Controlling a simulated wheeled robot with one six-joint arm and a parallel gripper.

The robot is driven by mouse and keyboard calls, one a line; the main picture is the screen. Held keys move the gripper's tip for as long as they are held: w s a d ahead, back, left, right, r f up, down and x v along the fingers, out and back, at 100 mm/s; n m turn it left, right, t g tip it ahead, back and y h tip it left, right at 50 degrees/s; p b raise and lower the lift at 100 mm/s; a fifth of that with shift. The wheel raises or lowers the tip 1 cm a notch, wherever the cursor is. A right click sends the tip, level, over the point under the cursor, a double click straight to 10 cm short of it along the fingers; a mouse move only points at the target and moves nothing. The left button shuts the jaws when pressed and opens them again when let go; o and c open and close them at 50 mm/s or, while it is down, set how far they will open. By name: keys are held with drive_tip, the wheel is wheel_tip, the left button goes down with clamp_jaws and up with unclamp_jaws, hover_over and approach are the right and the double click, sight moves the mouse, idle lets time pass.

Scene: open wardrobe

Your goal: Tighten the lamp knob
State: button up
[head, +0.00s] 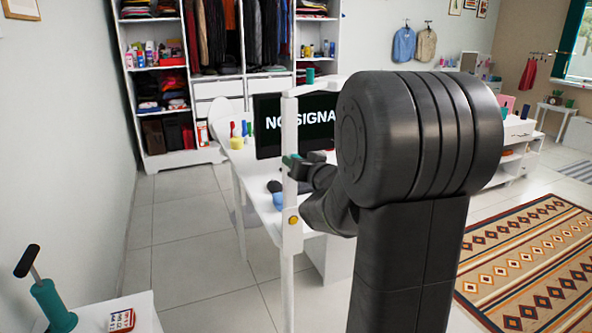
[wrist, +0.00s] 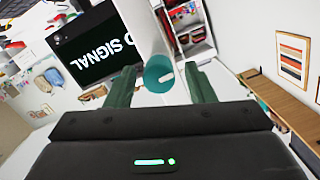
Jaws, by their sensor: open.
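In the wrist view, a round teal knob (wrist: 157,78) with a white mark on its face sits at the near end of a white cylindrical lamp part (wrist: 143,28). My gripper (wrist: 160,70) is open, with one green finger to each side of the knob. Gaps show between the knob and both fingers. In the head view, my gripper (head: 291,160) is at the white upright lamp post (head: 290,125), partly hidden by my dark arm. The knob cannot be made out clearly there. A yellow round button (head: 293,220) is lower on the post.
A monitor (head: 268,125) reading "NO SIGNAL" stands on the white desk (head: 262,190) behind the post. A white chair (head: 228,120) is left of it. A teal-based tool (head: 52,305) stands on a white surface at lower left. Tiled floor on the left is clear.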

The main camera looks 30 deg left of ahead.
drive_tip(key=shift+f+n+h+b, duration=0.15)
drive_tip(key=shift+n+h+b, duration=0.15)
drive_tip(key=shift+n+b, duration=1.7)
drive_tip(key=shift+b, duration=0.35)
drive_tip(key=shift+r, duration=0.2)
drive_tip(key=shift+f, duration=0.25)
drive_tip(key=c, duration=1)
drive_tip(key=shift+r+m+p, duration=0.15)
drive_tip(key=shift+m+p, duration=0.25)
drive_tip(key=shift+p, duration=0.4)
drive_tip(key=shift+c, duration=0.2)
drive_tip(key=shift+m+p, duration=1.4)
drive_tip(key=shift+p, duration=0.9)
drive_tip(key=shift+m+p, duration=0.7)
drive_tip(key=shift+p, duration=0.15)
